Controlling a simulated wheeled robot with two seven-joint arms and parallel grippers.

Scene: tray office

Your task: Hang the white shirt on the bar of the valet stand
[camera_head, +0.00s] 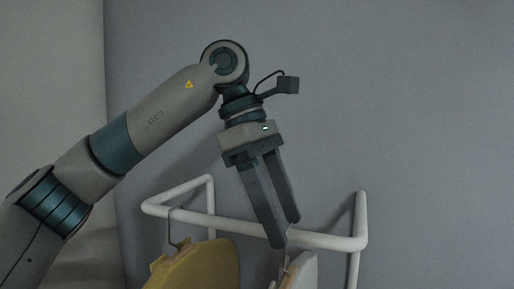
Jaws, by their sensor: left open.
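My left gripper (284,232) points downward in front of the white bar (330,241) of the valet stand, with its two fingers apart. The white shirt (306,272) is just below the fingertips, at the bottom edge, and only its top part shows. A thin hanger hook rises from it toward the fingertips. The fingers overlap the bar there, so I cannot tell whether the hook sits over the bar. No part of the shirt shows clearly between the fingers. My right gripper is not in view.
A yellow garment (200,266) hangs by a dark hook on the left part of the bar, close to the white shirt. The stand's upturned right end (361,215) rises right of the gripper. A plain grey wall (420,110) is behind.

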